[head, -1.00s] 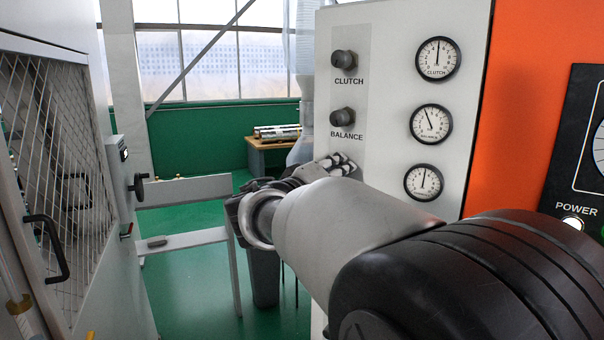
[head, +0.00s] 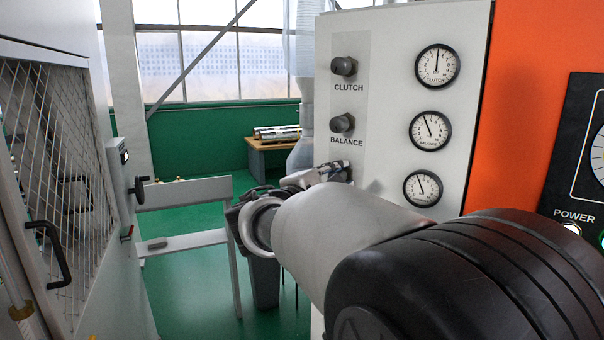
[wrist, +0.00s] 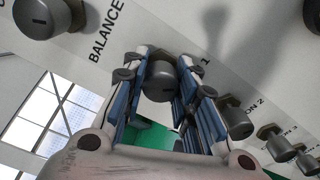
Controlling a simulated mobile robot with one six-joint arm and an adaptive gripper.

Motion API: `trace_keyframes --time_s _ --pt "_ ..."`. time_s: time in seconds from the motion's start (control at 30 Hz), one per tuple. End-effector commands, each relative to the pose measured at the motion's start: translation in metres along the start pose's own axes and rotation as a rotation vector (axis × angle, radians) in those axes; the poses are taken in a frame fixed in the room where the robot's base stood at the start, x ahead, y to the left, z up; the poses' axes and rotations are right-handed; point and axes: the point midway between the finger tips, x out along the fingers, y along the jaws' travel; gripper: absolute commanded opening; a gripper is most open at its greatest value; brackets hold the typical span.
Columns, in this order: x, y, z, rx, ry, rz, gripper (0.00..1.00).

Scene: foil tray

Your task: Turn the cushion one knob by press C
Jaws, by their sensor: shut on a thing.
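The cushion one knob (wrist: 160,82) is a dark grey round knob on the press panel; its label is mostly covered, with only a "1" showing beside it. My gripper (wrist: 163,92) has its blue-padded fingers on both sides of this knob, shut on it. In the head view my gripper (head: 328,178) is at the panel below the BALANCE knob (head: 342,123), and the cushion one knob is hidden there behind my gripper. The third gauge down (head: 423,188) has its needle tilted a little left of straight up.
The CLUTCH knob (head: 344,66) is above BALANCE. In the wrist view, the knob marked 2 (wrist: 235,118) and the one marked 3 (wrist: 281,148) continue the row close beside my fingers. A mesh-doored cabinet (head: 60,170) stands left.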

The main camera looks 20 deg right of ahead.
Motion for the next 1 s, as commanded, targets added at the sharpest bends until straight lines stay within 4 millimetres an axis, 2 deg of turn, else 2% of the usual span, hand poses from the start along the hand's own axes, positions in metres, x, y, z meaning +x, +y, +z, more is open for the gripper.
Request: trace_keyframes --time_s 0.6,1.0 --pt "0.0001 0.0017 0.0011 -0.565 0.000 -0.001 0.03" --pt "0.0001 0.0000 0.0009 -0.781 0.000 -0.001 0.03"
